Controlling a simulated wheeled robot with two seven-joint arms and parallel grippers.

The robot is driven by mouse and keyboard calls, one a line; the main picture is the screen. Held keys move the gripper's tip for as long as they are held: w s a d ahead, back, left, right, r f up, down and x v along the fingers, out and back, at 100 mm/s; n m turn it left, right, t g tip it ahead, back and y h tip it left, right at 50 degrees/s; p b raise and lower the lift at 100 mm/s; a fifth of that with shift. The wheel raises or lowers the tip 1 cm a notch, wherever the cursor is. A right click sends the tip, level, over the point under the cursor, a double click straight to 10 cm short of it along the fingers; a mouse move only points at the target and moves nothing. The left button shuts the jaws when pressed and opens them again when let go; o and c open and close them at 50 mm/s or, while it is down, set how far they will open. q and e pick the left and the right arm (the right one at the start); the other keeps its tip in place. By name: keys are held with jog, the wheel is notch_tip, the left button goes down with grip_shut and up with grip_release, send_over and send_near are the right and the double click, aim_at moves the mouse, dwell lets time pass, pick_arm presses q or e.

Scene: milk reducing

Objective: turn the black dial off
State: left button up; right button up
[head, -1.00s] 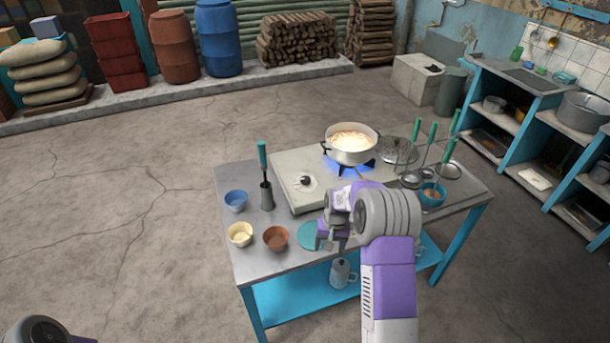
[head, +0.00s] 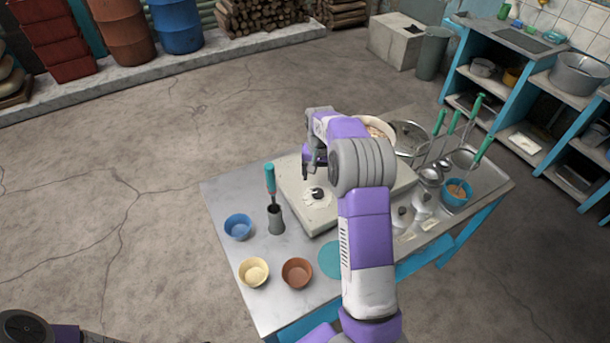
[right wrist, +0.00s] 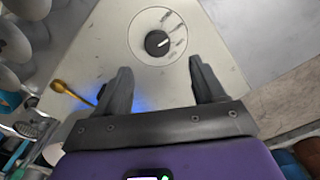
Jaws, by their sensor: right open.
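The black dial (head: 317,194) sits on a round pale plate on the pale stove (head: 325,220), left of my right gripper's arm. In the right wrist view the dial (right wrist: 157,42) lies just beyond and between the fingertips, with a light pointer line toward the printed marks. My right gripper (head: 306,172) is open and empty above the stove; its two fingers (right wrist: 160,72) are apart and not around the dial. A blue burner glow (right wrist: 145,103) shows behind the fingers. My left gripper is out of view.
The pot (head: 380,128) is partly hidden behind my right arm. Ladles and a rack (head: 450,160) stand at right.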

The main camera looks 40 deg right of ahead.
aim_at(318, 192)
jog(key=shift+s+f, duration=0.15)
jog(key=shift+f, duration=0.25)
notch_tip(318, 192, down, 6)
jog(key=shift+s+f+b, duration=0.15)
jog(key=shift+f+b, duration=0.1)
jog(key=shift+b, duration=0.2)
jog(key=c, duration=1.1)
jog(key=shift+o, duration=0.2)
